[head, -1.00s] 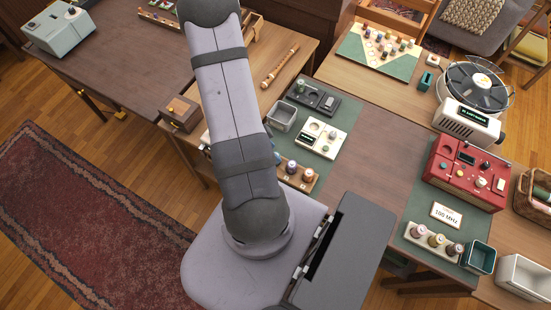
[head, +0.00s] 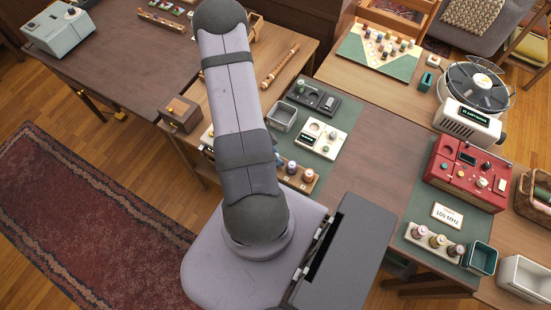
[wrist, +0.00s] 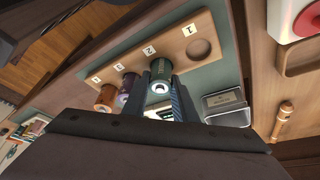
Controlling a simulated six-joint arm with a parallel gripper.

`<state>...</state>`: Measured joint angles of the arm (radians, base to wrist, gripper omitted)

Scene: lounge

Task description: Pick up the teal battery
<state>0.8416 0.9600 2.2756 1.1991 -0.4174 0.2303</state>
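The teal battery (wrist: 160,69) is a dark green-teal cylinder with a pale ring at its end, at slot 2 of the wooden rack in the wrist view. My gripper (wrist: 162,92) is over the rack, with one finger on each side of the battery. Whether the fingers press on it is not clear. A purple battery (wrist: 127,88) and an orange-brown battery (wrist: 105,97) stand beside it at slots 3 and 4. Slot 1 is an empty round recess. In the head view the rack (head: 298,183) is partly hidden behind my arm, and my gripper is hidden.
A grey open bin (head: 282,118) and a cream device (head: 319,138) stand close to the rack. A red machine (head: 467,174) and a second rack with several cylinders (head: 434,241) are on the right. The middle of the table is bare.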

